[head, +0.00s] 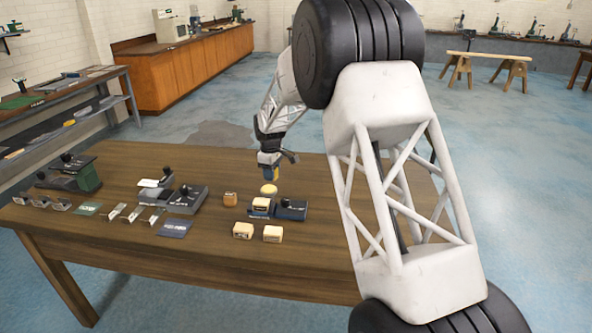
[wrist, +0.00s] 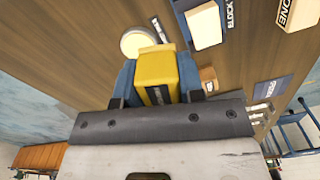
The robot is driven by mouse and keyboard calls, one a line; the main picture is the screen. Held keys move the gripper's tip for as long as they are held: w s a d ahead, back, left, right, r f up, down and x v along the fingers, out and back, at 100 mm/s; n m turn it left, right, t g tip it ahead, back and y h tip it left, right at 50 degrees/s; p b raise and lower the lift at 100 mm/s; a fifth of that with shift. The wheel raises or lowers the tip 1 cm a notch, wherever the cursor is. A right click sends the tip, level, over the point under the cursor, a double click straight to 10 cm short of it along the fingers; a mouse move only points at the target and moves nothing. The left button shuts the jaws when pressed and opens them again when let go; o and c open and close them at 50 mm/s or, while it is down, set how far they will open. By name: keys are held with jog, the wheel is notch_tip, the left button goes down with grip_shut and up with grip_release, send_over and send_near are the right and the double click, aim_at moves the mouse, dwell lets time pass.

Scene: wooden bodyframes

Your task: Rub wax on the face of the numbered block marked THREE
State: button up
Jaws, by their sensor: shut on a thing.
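My gripper (head: 270,175) is shut on a yellow block (wrist: 158,77), which sits between its blue fingers in the wrist view. It is held above the table, close to a round pale-yellow disc, perhaps the wax (head: 268,189), which also shows in the wrist view (wrist: 139,42). A cream block (head: 261,204) sits in a dark blue holder (head: 291,210) just in front of the disc; the holder's lettering reads "BLOCK" in part. Two more cream blocks (head: 243,230) (head: 272,233) lie nearer me. One block (wrist: 299,12) reads "ONE". I cannot make out the word THREE.
A small brown block (head: 230,199) stands left of the disc. Dark tools (head: 184,196), small metal pieces (head: 135,213) and a blue plate (head: 175,228) occupy the table's left. The wooden table's (head: 210,258) front strip is clear. My arm hides its right part.

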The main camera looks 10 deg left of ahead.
jog(key=s+a+r+n, duration=0.1)
jog(key=s+a+n, duration=0.2)
jog(key=s+a, duration=0.2)
jog(key=shift+s+a+r, duration=0.15)
jog(key=shift+s+a, duration=0.15)
jog(key=shift+a, duration=0.4)
